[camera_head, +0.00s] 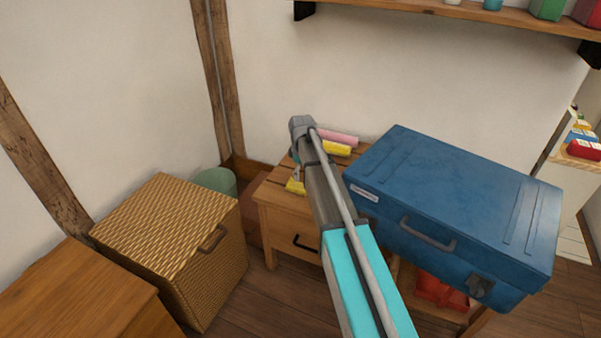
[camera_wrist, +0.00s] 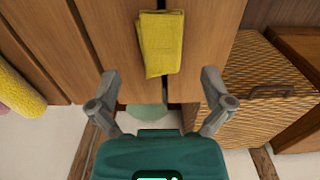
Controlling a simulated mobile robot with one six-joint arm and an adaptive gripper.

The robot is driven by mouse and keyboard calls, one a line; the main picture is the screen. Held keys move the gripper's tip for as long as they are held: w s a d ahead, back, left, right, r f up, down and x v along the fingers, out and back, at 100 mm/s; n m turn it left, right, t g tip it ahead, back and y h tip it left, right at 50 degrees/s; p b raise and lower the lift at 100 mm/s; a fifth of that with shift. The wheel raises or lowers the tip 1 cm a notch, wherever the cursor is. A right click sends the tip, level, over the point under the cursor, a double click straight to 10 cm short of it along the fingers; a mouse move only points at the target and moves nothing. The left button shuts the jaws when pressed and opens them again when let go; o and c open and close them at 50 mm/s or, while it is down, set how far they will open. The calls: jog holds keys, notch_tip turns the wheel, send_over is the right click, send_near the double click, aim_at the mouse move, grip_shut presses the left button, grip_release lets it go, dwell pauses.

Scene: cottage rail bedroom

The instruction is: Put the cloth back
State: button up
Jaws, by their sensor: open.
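A folded yellow cloth (camera_wrist: 160,45) lies on the slatted wooden top of a small drawer stand (camera_wrist: 105,25). In the head view only a yellow piece of the cloth (camera_head: 295,187) shows beside my arm, on the stand (camera_head: 283,222). In the wrist view my gripper (camera_wrist: 160,86) is open and empty, above the stand's edge. The cloth lies ahead of the fingertips, between their lines, and neither finger appears to touch it. In the head view my arm hides the gripper's fingers and much of the stand top.
A yellow roll (camera_head: 337,148) and a pink roll (camera_head: 338,137) lie at the stand's back. A blue case (camera_head: 450,190) stands close on the right. A wicker basket (camera_head: 175,235) and green bin (camera_head: 215,181) are at left. A shelf (camera_head: 470,12) runs above.

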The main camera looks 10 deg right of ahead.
aim_at(302, 184)
jog(key=shift+r+p, duration=2.25)
jog(key=shift+r, duration=0.35)
jog(key=shift+s, duration=0.15)
jog(key=s+a+m, duration=0.1)
jog(key=s+m, duration=0.9)
jog(key=s, duration=1.8)
jog(key=shift+s+a+m, duration=0.15)
jog(key=shift+a+m, duration=0.05)
jog(key=shift+m, duration=0.2)
